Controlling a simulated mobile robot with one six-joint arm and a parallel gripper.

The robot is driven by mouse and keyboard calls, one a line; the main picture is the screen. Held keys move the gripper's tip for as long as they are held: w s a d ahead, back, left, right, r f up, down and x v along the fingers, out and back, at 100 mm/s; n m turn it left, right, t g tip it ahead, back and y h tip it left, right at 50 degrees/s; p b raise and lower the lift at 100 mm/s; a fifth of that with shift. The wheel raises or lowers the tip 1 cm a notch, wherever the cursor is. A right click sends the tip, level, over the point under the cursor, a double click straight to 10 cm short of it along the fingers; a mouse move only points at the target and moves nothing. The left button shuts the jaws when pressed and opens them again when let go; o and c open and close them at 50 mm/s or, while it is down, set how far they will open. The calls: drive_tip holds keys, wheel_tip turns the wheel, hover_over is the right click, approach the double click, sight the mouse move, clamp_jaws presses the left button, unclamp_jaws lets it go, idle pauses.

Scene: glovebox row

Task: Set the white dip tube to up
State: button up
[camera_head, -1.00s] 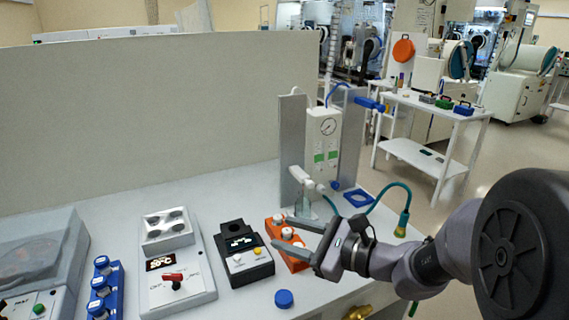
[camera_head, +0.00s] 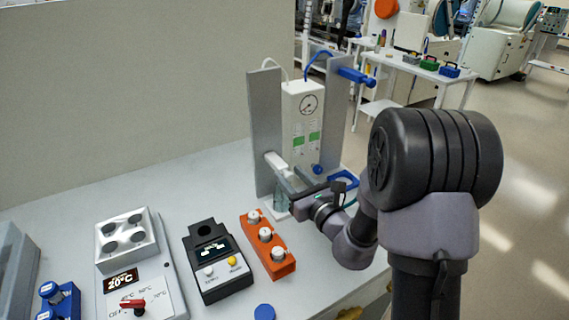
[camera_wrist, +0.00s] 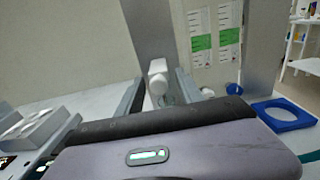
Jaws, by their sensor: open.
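A white part that appears to be the dip tube (camera_head: 276,161) sticks out from the front of a grey upright plate on the stand. In the wrist view its white block and rounded end (camera_wrist: 157,68) show near the middle. My gripper (camera_head: 286,187) is at the stand, its fingers pointing at this plate. In the wrist view my gripper (camera_wrist: 158,86) is open, with one finger on each side of the white part and a gap showing. I cannot tell whether a finger touches it. A clear vessel (camera_head: 281,203) stands below, partly hidden by my fingers.
A white box with a gauge (camera_head: 305,112) and a second grey plate stand just behind. A blue square ring (camera_head: 345,179) lies to the right. An orange block with white knobs (camera_head: 267,244), a black device (camera_head: 215,262) and a blue cap (camera_head: 264,312) are in front.

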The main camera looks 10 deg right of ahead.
drive_tip(key=shift+w+a, duration=0.2)
drive_tip(key=shift+w, duration=0.1)
drive_tip(key=shift+s+r, duration=0.1)
drive_tip(key=shift+c, duration=0.6)
clamp_jaws()
idle(0.6)
